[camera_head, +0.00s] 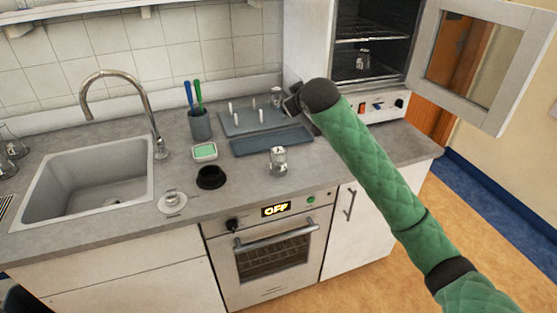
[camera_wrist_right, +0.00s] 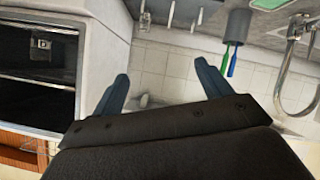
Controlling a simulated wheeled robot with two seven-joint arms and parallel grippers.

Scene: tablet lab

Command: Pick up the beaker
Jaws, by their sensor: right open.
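A small clear glass beaker (camera_head: 278,161) stands upright near the front of the grey counter, in the head view. Another small glass vessel (camera_head: 276,97) stands behind, by the pegged rack, close to my right gripper. A third beaker-like vessel (camera_head: 362,60) is on a shelf inside the open oven. My right gripper (camera_head: 291,103) is above the back of the counter, behind and above the front beaker, partly hidden by its own wrist. In the right wrist view its two fingers (camera_wrist_right: 162,82) are wide apart, with nothing held between them. My left gripper is out of view.
A drying oven (camera_head: 382,110) with its door (camera_head: 480,60) open stands at the right. A pegged rack (camera_head: 255,120), a pen cup (camera_head: 200,126), a black bowl (camera_head: 211,177), a green-topped dish (camera_head: 204,151) and a sink (camera_head: 90,180) are leftward. Counter right of the front beaker is clear.

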